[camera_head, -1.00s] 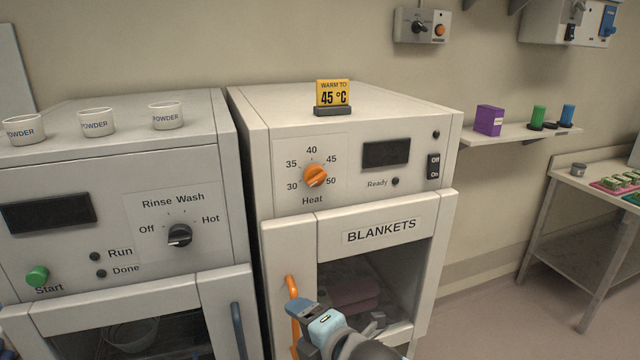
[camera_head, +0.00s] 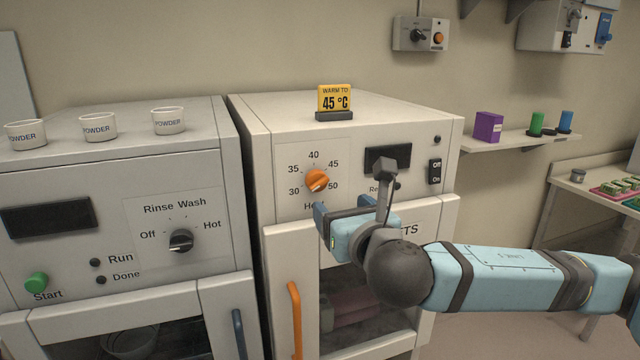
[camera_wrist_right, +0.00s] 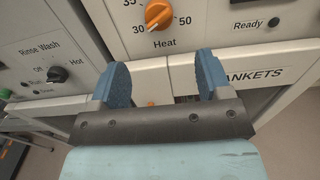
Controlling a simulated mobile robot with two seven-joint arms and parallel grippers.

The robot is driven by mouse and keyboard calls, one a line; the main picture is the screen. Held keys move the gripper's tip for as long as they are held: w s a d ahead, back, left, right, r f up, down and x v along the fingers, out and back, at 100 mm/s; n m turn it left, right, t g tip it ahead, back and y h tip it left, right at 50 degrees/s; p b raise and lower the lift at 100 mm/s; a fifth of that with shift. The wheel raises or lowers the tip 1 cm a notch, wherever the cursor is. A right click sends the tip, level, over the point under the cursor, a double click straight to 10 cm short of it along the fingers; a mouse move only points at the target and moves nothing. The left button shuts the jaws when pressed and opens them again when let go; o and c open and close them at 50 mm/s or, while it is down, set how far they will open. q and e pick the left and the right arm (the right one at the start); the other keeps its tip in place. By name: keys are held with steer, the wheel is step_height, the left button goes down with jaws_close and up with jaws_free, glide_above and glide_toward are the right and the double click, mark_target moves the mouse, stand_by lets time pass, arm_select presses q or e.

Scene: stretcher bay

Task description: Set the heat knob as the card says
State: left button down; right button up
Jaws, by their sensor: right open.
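The orange heat knob (camera_head: 317,180) is on the front of the blanket warmer (camera_head: 262,150), inside a scale from 30 to 50. It also shows at the top of the right wrist view (camera_wrist_right: 158,14), where its pale mark points to the lower left, near 30. The yellow card (camera_head: 334,98) on top of the warmer reads "WARM TO 45 °C". My right gripper (camera_head: 338,212) is open and empty just below the knob, covering part of the "Heat" label. In the wrist view its two blue fingers (camera_wrist_right: 160,75) are apart, below the knob and not touching it. My left gripper is not in view.
The warmer's display (camera_head: 387,157) is dark, and an Off/On switch (camera_head: 435,172) is at its right. An orange door handle (camera_head: 295,318) is below. The washer (camera_head: 110,160) at left has its own black knob (camera_head: 180,241) and several powder cups on top.

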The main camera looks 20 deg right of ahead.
mark_target(321, 187)
steer(key=w+p, duration=0.1)
steer(key=w, duration=0.9)
steer(key=shift+a+p, duration=0.2)
steer(key=shift+p, duration=0.15)
steer(key=shift+w, duration=0.5)
steer(key=c, duration=0.9)
